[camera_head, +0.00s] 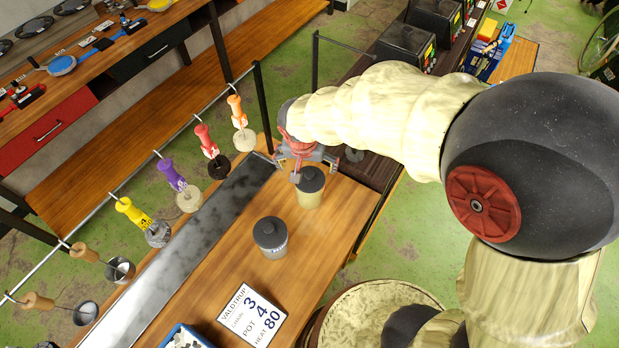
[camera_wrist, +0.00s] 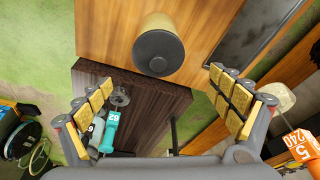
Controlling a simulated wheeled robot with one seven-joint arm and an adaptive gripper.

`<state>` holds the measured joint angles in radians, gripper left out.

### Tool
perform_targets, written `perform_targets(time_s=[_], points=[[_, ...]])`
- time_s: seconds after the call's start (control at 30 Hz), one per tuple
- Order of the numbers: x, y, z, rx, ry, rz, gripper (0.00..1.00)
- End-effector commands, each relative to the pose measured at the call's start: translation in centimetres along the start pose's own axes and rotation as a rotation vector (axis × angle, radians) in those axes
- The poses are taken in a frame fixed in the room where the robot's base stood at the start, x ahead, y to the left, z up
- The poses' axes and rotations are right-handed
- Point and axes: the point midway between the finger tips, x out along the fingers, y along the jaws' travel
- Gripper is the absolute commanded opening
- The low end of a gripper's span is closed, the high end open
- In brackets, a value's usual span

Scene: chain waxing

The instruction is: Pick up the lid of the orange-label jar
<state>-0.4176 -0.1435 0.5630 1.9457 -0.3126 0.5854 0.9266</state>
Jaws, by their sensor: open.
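A jar with a yellowish body (camera_head: 309,199) and a dark round lid (camera_head: 311,179) stands upright on the wooden bench, just below my gripper (camera_head: 306,158) in the head view. In the wrist view the same jar's dark lid (camera_wrist: 158,53) lies ahead, between and beyond my fingers. My gripper (camera_wrist: 166,98) is open and empty, with its padded fingers wide apart and not touching the lid. A second, grey jar (camera_head: 273,251) with a dark lid stands nearer on the bench. No orange label is visible on either jar; the sides facing away are hidden.
Several coloured-handled tools, one orange (camera_head: 237,110), hang on a rail left of the bench. In the wrist view a teal-handled tool (camera_wrist: 110,130) appears beyond the left finger.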

Motion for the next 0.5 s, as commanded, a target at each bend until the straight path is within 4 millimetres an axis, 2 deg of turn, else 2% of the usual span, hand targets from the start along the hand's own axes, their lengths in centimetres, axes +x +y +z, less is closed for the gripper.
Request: perform_targets(time_s=[0.33, 0.5], points=[[3.4, 0.2, 0.2, 0.006, -0.004, 0.003, 0.92], [5.9, 0.3, 0.4, 0.006, -0.005, 0.003, 0.92]])
